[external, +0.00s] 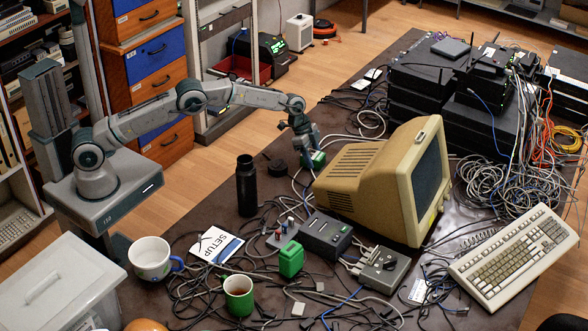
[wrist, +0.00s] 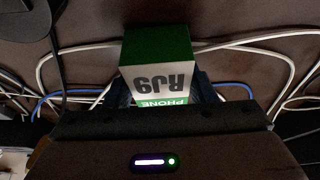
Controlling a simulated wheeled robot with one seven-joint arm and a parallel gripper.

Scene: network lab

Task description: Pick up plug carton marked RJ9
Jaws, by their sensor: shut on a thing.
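The plug carton marked RJ9 (wrist: 160,72) is a small green and white box in the wrist view, its label upside down with the word PHONE by RJ9. My gripper (wrist: 160,92) is shut on it, with a dark finger at each side. In the external view the carton (external: 318,160) shows green below my gripper (external: 309,152), over the dark table left of the beige monitor. I cannot tell whether the carton touches the table. A second green box (external: 291,259) stands nearer the front of the table; no label on it is readable.
The beige monitor (external: 375,178) stands close to the right of my gripper. A black bottle (external: 246,186) stands to the left, with a round dark lid (external: 277,166) near it. Loose cables lie around the carton. Stacked black network boxes (external: 440,70) fill the back right.

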